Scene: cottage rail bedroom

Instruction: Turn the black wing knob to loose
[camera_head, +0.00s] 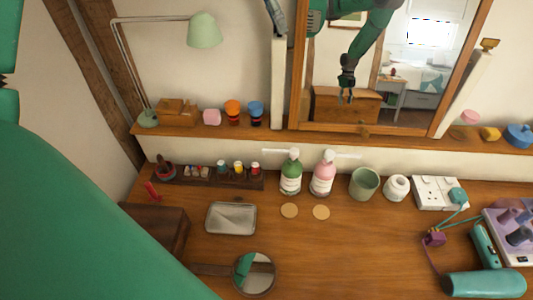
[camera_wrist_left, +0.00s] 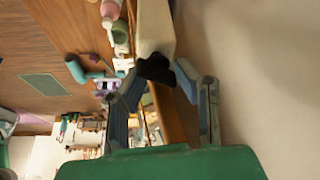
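The black wing knob (camera_wrist_left: 155,69) sits on the end of a white post (camera_wrist_left: 154,25) in the left wrist view. My left gripper (camera_wrist_left: 160,82) is open, with one blue-grey finger on each side of the knob. The fingertips are very close to it; I cannot tell whether they touch. In the head view, part of my left gripper (camera_head: 275,14) shows at the top edge by the mirror's left white post (camera_head: 279,85). The knob is not visible there. My right gripper is not directly in view; the mirror (camera_head: 400,95) reflects a green arm with a dark gripper.
A wooden shelf (camera_head: 215,130) holds a green lamp (camera_head: 204,31) and small jars. The desk (camera_head: 330,265) below carries green (camera_head: 290,176) and pink (camera_head: 323,177) pump bottles, a green cup (camera_head: 364,184), a socket block (camera_head: 437,193) and a hairdryer (camera_head: 485,284). The desk's front middle is clear.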

